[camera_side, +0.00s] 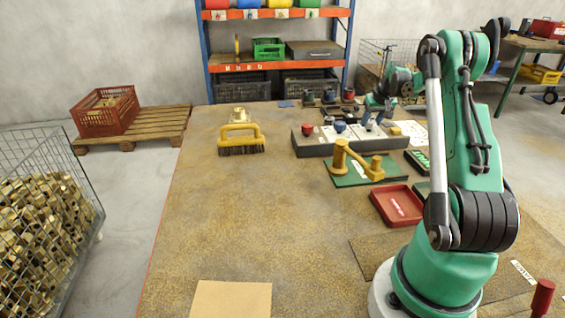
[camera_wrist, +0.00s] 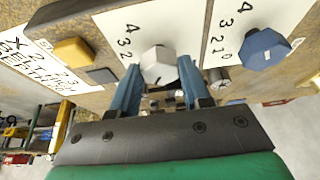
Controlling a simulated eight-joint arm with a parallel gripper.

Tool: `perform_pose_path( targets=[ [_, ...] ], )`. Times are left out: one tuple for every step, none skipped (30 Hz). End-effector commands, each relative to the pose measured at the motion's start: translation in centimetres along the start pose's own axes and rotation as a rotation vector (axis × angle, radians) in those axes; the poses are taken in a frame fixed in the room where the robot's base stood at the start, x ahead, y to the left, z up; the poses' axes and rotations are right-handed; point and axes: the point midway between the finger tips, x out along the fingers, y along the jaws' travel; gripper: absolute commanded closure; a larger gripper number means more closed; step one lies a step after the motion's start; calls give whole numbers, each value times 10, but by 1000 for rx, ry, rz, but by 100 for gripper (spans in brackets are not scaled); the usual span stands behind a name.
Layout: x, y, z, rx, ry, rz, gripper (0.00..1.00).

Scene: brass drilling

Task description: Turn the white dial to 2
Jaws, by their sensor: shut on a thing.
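The white dial (camera_wrist: 158,66) is a faceted knob on a white number plate in the wrist view. The figures 4, 3 and 2 show beside it; the lower part of its scale is hidden by my gripper. I cannot tell which figure its pointer is at. My gripper (camera_wrist: 159,72) has one blue-grey finger on each side of the dial and is shut on it. In the side view my gripper (camera_side: 376,112) is at the right part of the grey control panel (camera_side: 318,150), and the dial is hardly visible there.
A blue dial (camera_wrist: 265,48) with its own number plate sits beside the white one. A yellow block (camera_wrist: 78,50) is on the other side. In front of the panel are a yellow crank-like handle (camera_side: 342,158) and a red tray (camera_side: 397,205). A brush (camera_side: 241,142) lies left.

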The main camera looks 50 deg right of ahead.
Motion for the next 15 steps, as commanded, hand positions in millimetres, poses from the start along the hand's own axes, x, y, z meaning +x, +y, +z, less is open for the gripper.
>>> perform_pose_path(
  targets=[
    [0,-1,0,6,0,1,100],
    [0,-1,0,11,0,3,100],
    [0,-1,0,19,0,6,100],
    [0,-1,0,27,0,10,100],
    [0,-1,0,37,0,14,100],
    [0,-1,0,52,0,21,100],
    [0,-1,0,65,0,26,100],
    [0,-2,0,81,0,32,100],
    [0,-2,0,103,-1,42,100],
    [0,-2,0,121,-1,50,100],
    [0,-2,0,141,-1,58,100],
    [0,-3,0,170,-1,70,100],
    [0,-3,0,193,-1,80,100],
    [0,-3,0,218,-1,89,100],
    [0,-3,-1,251,-1,104,100]
  ],
)
